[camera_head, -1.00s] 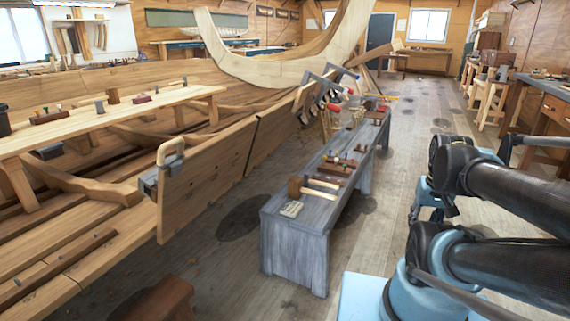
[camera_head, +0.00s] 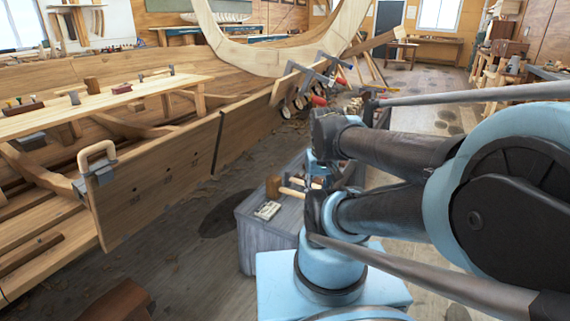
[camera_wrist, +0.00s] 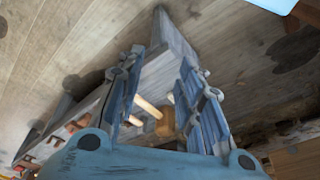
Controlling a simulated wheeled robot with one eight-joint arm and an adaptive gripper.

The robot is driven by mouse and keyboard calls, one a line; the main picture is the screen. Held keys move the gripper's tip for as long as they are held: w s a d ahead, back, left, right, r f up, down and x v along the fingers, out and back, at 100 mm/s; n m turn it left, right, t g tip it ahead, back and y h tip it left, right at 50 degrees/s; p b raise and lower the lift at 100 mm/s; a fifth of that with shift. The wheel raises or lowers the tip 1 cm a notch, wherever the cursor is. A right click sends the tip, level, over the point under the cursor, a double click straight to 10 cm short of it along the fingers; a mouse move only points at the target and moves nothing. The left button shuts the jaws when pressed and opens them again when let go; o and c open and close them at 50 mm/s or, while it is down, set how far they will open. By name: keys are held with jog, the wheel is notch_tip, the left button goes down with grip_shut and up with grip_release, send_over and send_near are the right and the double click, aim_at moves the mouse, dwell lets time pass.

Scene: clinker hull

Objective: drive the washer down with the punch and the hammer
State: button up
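My gripper (camera_wrist: 162,62) shows in the wrist view with its two blue fingers spread apart and nothing held between them. It is over the grey bench (camera_wrist: 158,68), which shows between and beyond the fingers. A wooden mallet (camera_wrist: 165,124) lies on the bench, partly behind the right finger. In the head view the mallet (camera_head: 273,186) lies near the bench's front end, with pale handles beside it. The hull planking (camera_head: 160,185) has a few small dark fastening spots. I cannot make out the washer or the punch. My arm hides much of the bench top.
A pale small block (camera_head: 267,210) lies by the mallet. A clamp with a wooden bow (camera_head: 97,160) grips the plank's near end. A plank table (camera_head: 120,96) inside the hull carries several tools. More clamps (camera_head: 318,75) stand farther along. A brown stool (camera_head: 118,300) is at the bottom left.

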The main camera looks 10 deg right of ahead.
jog(key=shift+d, duration=0.15)
jog(key=w+r+m, duration=0.6)
jog(key=w+m, duration=0.1)
jog(key=w, duration=0.3)
jog(key=m+g, duration=0.2)
jog(key=m, duration=1.6)
send_over(295, 178)
notch_tip(295, 178, down, 19)
jog(key=shift+r, duration=0.1)
jog(key=shift+w+f, duration=0.15)
jog(key=shift+f, duration=4.65)
